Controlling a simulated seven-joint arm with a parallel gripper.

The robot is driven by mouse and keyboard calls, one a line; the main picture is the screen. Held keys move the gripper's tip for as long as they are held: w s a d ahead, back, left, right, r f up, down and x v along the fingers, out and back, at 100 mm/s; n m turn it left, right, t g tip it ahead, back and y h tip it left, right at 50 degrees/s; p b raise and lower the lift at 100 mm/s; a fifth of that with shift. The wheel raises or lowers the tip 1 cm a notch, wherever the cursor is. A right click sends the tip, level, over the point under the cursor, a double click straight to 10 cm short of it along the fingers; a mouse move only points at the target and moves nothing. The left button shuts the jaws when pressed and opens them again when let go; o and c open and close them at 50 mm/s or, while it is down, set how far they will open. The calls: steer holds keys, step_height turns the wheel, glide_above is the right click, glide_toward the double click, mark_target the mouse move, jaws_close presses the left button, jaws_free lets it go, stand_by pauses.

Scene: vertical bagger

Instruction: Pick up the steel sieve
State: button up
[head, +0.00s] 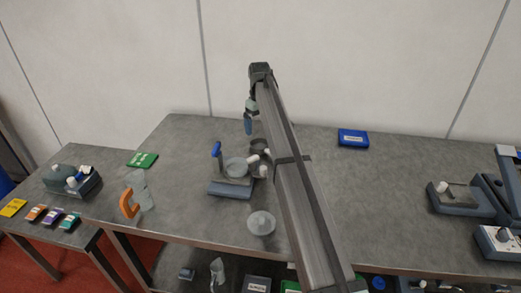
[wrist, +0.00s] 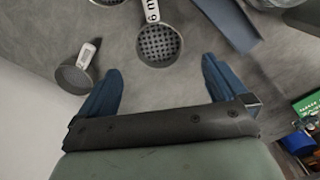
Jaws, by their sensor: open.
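The steel sieve (wrist: 157,42) is a round grey bowl with a perforated bottom and a handle with dark lettering on white. In the wrist view it lies on the grey table at top centre, its handle running up out of frame. My gripper (wrist: 161,72) is open, its two blue fingers spread, with nothing between them. The sieve's bowl shows just beyond the fingertips, roughly centred in the gap, apart from them. In the head view my gripper (head: 248,122) is above the far part of the table. I cannot clearly tell the sieve there among the items beside my arm.
A solid grey scoop (wrist: 72,79) with a white-labelled handle lies left of the fingers. A blue-handled device (head: 230,189), a pale round dish (head: 261,223) and a jug with an orange handle (head: 140,187) stand nearby. A blue box (head: 353,138) lies right; table around it is clear.

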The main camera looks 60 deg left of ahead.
mark_target(260, 145)
step_height(260, 145, down, 10)
steer(key=shift+w+d+f, duration=0.1)
steer(key=shift+w+d, duration=0.05)
stand_by(0.5)
steer(key=shift+c, duration=0.4)
steer(key=c, duration=0.9)
